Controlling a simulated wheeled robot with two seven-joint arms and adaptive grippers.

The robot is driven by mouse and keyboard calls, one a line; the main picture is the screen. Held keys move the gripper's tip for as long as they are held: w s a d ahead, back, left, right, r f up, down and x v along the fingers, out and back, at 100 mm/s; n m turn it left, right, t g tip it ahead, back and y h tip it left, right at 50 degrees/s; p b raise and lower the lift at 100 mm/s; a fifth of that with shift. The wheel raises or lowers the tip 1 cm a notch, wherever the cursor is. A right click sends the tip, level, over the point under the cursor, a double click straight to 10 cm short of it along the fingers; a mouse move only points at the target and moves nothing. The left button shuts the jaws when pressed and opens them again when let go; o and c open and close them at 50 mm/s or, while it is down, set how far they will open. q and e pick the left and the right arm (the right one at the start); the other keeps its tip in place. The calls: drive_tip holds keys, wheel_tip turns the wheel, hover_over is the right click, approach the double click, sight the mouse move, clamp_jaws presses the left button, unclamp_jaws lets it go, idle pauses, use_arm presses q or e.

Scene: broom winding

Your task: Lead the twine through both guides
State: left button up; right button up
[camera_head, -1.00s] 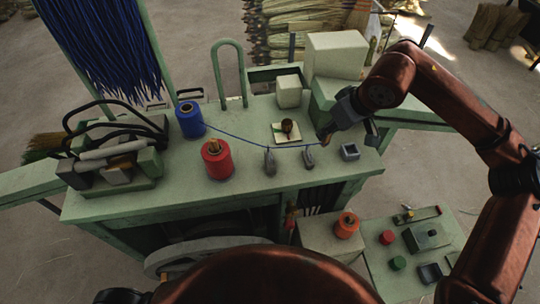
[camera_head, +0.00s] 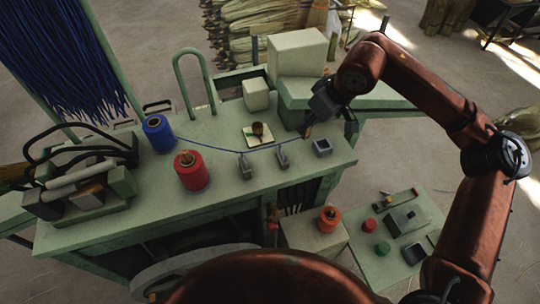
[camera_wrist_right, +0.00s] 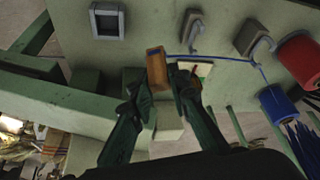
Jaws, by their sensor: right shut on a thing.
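Blue twine (camera_head: 200,145) runs from the blue spool (camera_head: 158,134) across the green table to my right gripper (camera_head: 308,127). My right gripper is shut on a small brown block (camera_wrist_right: 156,68) at the twine's end, just above the table. The left guide (camera_head: 246,168) and right guide (camera_head: 282,160) are small grey posts. The twine bends at the top of the left guide and passes at the top of the right one. I cannot tell whether it sits inside the right guide's slot. My left gripper is not in view.
A red spool (camera_head: 191,172) stands in front of the blue one. A small square grey holder (camera_head: 322,148) is right of the guides. Pale boxes (camera_head: 297,53) stand at the back.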

sight(309, 132)
drive_tip(key=shift+f+b, duration=1.6)
drive_tip(key=shift+f, duration=0.65)
